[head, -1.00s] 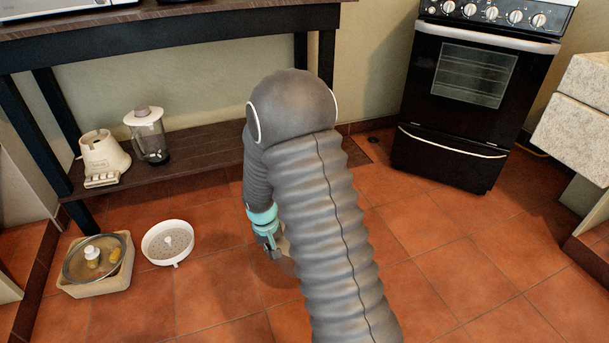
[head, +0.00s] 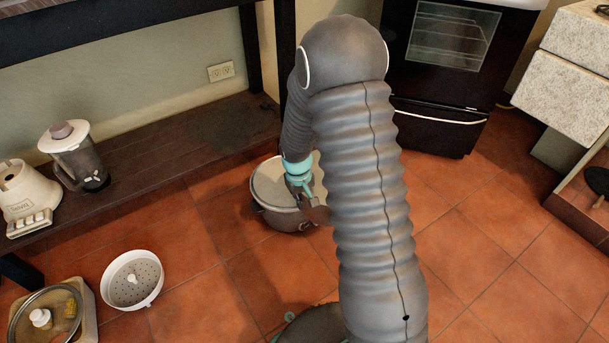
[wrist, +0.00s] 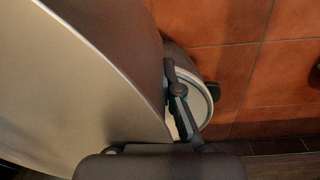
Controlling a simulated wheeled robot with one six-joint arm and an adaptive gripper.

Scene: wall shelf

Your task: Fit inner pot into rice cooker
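My gripper (head: 306,190) points down in the head view, over a round grey pot-shaped vessel with a pale top (head: 270,183) on the floor, which looks like the rice cooker. In the wrist view, the inner pot (wrist: 70,95) fills the left side, with a pale inside, a thin bright rim and a brownish outer wall. My gripper (wrist: 178,125) appears shut on its rim; the far finger is hidden. Behind the finger, the rice cooker shows its whitish round rim (wrist: 205,98) and a dark handle. My arm hides most of the held pot in the head view.
A white strainer (head: 156,281) and a tray (head: 88,322) with a glass lid and small bottles lie on the floor at left. A blender (head: 75,155) and a cream appliance (head: 27,195) stand on the low shelf (head: 160,150). A black stove (head: 440,85) stands behind. Floor at right is clear.

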